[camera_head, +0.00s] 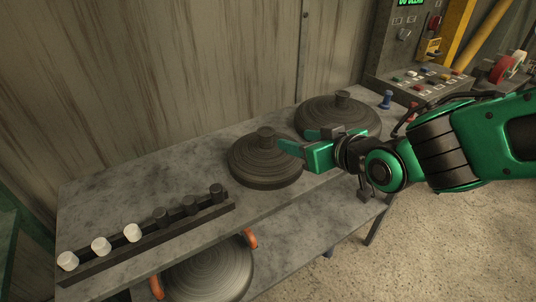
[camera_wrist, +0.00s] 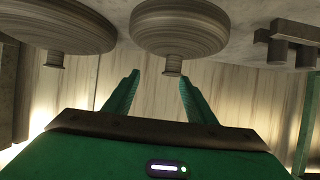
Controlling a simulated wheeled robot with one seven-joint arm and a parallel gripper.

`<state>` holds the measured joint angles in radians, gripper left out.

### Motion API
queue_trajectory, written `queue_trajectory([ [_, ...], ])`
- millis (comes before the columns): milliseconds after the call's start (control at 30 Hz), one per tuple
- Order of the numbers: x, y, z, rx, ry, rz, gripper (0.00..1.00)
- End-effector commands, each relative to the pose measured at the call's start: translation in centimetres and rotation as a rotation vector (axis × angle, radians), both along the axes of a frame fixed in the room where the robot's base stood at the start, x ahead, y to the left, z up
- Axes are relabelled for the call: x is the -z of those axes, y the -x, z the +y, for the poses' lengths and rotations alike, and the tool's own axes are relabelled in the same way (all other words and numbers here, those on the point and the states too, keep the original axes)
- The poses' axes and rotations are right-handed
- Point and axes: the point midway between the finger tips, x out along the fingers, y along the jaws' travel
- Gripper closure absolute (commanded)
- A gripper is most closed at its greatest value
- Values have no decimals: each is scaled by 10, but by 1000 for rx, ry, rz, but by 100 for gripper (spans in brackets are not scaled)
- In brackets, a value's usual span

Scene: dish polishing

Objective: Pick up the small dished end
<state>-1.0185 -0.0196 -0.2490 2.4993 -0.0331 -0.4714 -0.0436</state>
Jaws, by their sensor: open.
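Two dark, ridged dished ends with top knobs lie on the grey table. The smaller one (camera_head: 262,170) is nearer the middle, and the larger one (camera_head: 352,123) is behind it to the right. My green gripper (camera_head: 298,140) is open and empty at the right side of the smaller one's knob (camera_head: 266,133). In the wrist view, which is upside down, the small dished end (camera_wrist: 180,28) hangs at the top centre. Its knob (camera_wrist: 173,64) appears between the gripper fingers (camera_wrist: 157,88), closer to the right one. Contact cannot be told.
A dark rack (camera_head: 150,243) with white and dark cylinders lies at the table's front left. A round ridged piece with orange handles (camera_head: 208,272) is on the lower shelf. The larger dished end (camera_wrist: 68,25) is close beside my gripper. A control panel (camera_head: 425,80) stands at the back right.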

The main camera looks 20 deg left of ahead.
Motion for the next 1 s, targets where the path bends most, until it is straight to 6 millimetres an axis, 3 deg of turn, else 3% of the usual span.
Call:
queue_trajectory([
  [100, -4, 12, 23, -44, -28, -27, 49],
  [233, -4, 13, 35, -59, -40, -38, 49],
  [600, 13, -14, 65, -58, -38, -37, 49],
  [1000, 25, -35, 80, -56, -39, -36, 49],
])
